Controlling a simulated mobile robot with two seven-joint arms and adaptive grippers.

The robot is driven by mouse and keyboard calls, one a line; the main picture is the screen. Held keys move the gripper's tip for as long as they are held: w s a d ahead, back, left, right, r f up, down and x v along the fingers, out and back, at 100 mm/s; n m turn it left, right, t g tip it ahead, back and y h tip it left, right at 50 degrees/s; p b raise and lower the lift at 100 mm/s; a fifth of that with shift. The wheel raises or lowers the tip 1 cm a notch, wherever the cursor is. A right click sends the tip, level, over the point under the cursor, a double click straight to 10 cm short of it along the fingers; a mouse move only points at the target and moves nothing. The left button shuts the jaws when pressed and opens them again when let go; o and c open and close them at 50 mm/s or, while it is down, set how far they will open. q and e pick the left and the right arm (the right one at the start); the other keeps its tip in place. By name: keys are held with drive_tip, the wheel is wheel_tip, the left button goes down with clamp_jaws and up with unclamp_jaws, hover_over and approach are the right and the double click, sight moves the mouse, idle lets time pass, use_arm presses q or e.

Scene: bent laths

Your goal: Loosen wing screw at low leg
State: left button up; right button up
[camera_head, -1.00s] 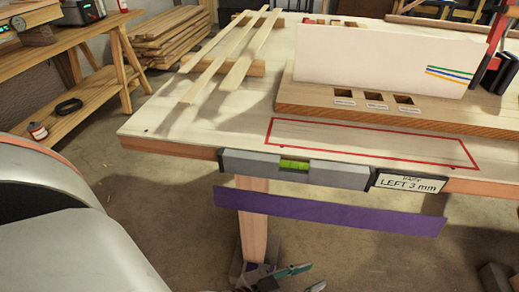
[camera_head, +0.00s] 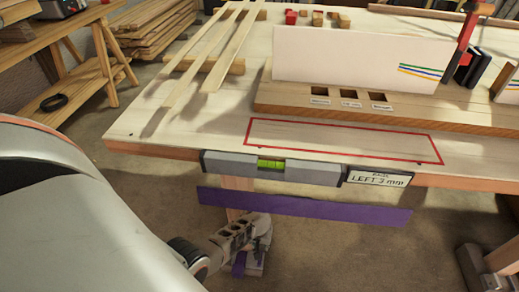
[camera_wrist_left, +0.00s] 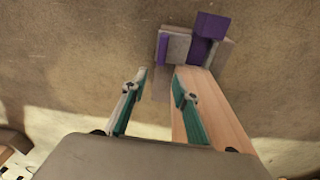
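The wooden table leg (camera_head: 238,190) runs down to a grey foot with purple parts (camera_head: 240,262) on the floor. In the left wrist view the leg (camera_wrist_left: 215,115) ends at a grey block (camera_wrist_left: 176,47) with a purple block (camera_wrist_left: 210,25) and a thin purple piece (camera_wrist_left: 162,48). I cannot tell which purple part is the wing screw. My left gripper (camera_head: 258,238) is low beside the foot and partly covers it. In the wrist view its teal-sided fingers (camera_wrist_left: 160,76) are apart with nothing between them, short of the grey block. My right gripper is not in view.
A purple strip (camera_head: 305,208) spans below the table edge. Above it are a spirit level (camera_head: 270,166) and a "LEFT 3 mm" sign (camera_head: 379,178). Laths (camera_head: 215,50) lie on the tabletop (camera_head: 170,130). Another leg foot (camera_head: 485,265) stands at right. Floor between is clear.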

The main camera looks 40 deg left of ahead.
use_arm(q)
drive_tip(key=shift+s+d+f+n+g, duration=0.3)
drive_tip(key=shift+s+d+g, duration=0.15)
drive_tip(key=shift+g, duration=0.15)
drive_tip(key=shift+s+d+f, duration=0.1)
drive_tip(key=shift+s+f, duration=0.2)
drive_tip(key=shift+f, duration=0.25)
drive_tip(key=f+b, duration=0.2)
drive_tip(key=shift+s+f, duration=0.35)
wheel_tip(320, 180, down, 4)
drive_tip(key=shift+r+b, duration=0.25)
drive_tip(key=shift+b, duration=0.9)
drive_tip(key=shift+w+f+b, duration=0.2)
drive_tip(key=shift+f+b, duration=0.15)
drive_tip(key=shift+f, duration=0.05)
drive_tip(key=shift+w+r, duration=0.1)
drive_tip(key=shift+w, duration=0.2)
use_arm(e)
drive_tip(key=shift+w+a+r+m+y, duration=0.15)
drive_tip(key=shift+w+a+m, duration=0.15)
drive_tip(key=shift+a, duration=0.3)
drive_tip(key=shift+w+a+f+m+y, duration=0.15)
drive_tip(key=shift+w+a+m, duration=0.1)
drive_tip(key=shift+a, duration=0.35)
use_arm(q)
clamp_jaws()
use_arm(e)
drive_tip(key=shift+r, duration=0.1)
